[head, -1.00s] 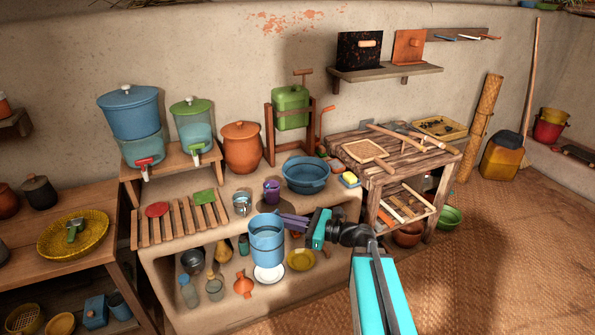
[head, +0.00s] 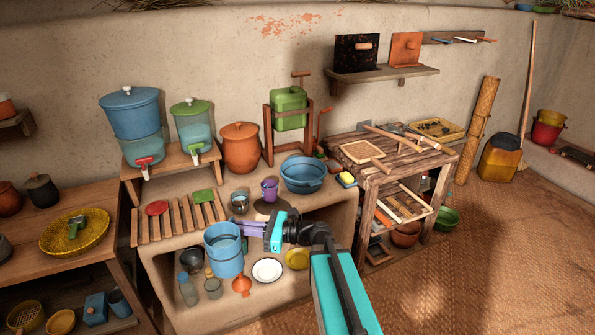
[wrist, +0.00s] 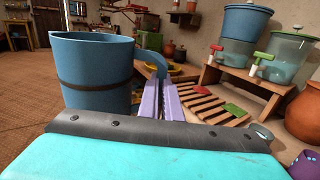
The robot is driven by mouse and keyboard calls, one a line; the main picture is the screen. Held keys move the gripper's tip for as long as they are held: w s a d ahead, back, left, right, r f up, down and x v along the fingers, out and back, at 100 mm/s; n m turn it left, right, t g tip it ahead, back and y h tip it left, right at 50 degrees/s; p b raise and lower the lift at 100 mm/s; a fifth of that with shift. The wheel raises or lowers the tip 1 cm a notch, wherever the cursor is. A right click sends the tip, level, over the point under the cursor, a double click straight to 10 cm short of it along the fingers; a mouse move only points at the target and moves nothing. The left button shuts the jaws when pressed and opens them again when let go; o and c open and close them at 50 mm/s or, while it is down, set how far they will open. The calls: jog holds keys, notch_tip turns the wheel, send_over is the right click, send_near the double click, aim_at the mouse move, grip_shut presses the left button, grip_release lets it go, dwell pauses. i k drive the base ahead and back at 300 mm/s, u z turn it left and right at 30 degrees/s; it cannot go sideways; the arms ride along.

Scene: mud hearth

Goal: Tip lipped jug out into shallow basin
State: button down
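The blue lipped jug (head: 224,256) hangs in the air in front of the clay ledge, its open mouth up. My gripper (head: 247,229) is at its right side, its purple fingers close together on the jug's handle side; the grip itself is partly hidden. In the wrist view the jug (wrist: 98,75) fills the left, beside the fingers (wrist: 161,88), with a blue curved piece just past their tips. The jug's contents are not clear. A wide blue basin (head: 303,178) stands on the ledge behind and right of my gripper.
A white dish (head: 267,271), a yellow bowl (head: 297,258) and bottles sit low beneath. A wooden table (head: 390,165) stands to the right.

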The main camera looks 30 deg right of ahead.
aim_at(301, 175)
jog(key=i, duration=1.5)
jog(key=u, duration=0.05)
